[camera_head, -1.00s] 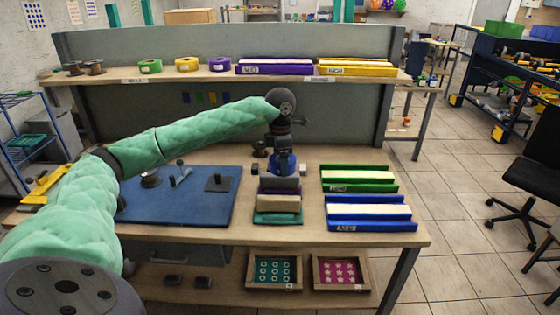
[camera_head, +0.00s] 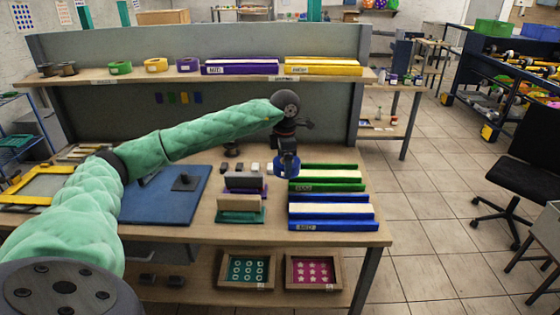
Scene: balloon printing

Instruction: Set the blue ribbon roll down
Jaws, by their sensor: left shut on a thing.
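The blue ribbon roll (camera_head: 287,170) is a small blue ring below my left gripper (camera_head: 287,160). My left gripper is shut on it and points down, over the workbench (camera_head: 340,243) between the stamp blocks and the green tray. The gripper hides part of the roll, and I cannot tell whether the roll touches the bench top. My right gripper is not in view.
A green tray (camera_head: 328,187) and a blue tray (camera_head: 334,226) lie just right of the roll. Stamp blocks (camera_head: 240,203) and a blue mat (camera_head: 180,208) lie to its left. Green (camera_head: 120,68), yellow (camera_head: 156,65) and purple (camera_head: 188,65) rolls stand on the shelf.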

